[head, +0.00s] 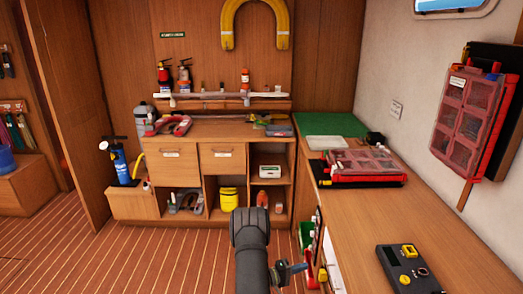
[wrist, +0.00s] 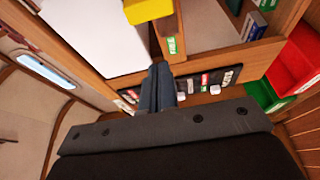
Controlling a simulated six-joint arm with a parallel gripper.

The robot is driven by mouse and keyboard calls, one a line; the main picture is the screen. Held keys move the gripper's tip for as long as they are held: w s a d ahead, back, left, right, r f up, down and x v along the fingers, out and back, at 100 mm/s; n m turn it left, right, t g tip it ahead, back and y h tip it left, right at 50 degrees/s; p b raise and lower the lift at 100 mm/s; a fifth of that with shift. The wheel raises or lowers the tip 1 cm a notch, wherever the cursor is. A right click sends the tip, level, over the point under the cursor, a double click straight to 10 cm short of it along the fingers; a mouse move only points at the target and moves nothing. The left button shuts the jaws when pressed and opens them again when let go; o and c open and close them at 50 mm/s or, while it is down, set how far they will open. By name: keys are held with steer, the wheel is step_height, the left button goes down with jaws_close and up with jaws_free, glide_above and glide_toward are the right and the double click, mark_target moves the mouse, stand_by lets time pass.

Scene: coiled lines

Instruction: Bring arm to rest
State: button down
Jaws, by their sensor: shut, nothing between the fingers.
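My gripper (wrist: 159,70) shows in the wrist view with its blue-grey fingers pressed together and nothing between them. In the head view my dark arm (head: 253,250) rises at the bottom middle, and the gripper (head: 299,267) is beside it to the right, close to the left side of the right-hand counter. In the wrist view the fingers are in front of a dark panel with small labelled items (wrist: 205,82). The gripper's wide dark body hides the lower part of that view.
The wooden counter (head: 400,225) on the right holds a red-framed organiser case (head: 360,166) and a dark device with yellow parts (head: 408,266). A shelved cabinet (head: 215,155) stands at the back. Red (wrist: 298,62) and green (wrist: 262,95) bins are right of the fingers. The striped floor at left is clear.

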steer(key=x, duration=0.2)
steer(key=w+x, duration=0.1)
steer(key=x, duration=0.2)
steer(key=shift+w+d, duration=0.1)
steer(key=shift+w, duration=0.05)
steer(key=shift+w+a, duration=0.25)
steer(key=shift+w, duration=0.8)
steer(key=s+v, duration=0.1)
steer(key=v, duration=0.8)
steer(key=s+d+r+n+g, duration=0.3)
steer(key=s+n, duration=0.4)
steer(key=s, duration=0.4)
steer(key=s+d+r+n+g+h, duration=0.1)
steer(key=s+d+r+n+g, duration=0.2)
steer(key=s, duration=0.7)
steer(key=shift+s+d+r+n, duration=0.4)
steer(key=shift+d+r+n, duration=0.6)
steer(key=shift+d+n, duration=1.15)
steer(key=shift+d, duration=0.1)
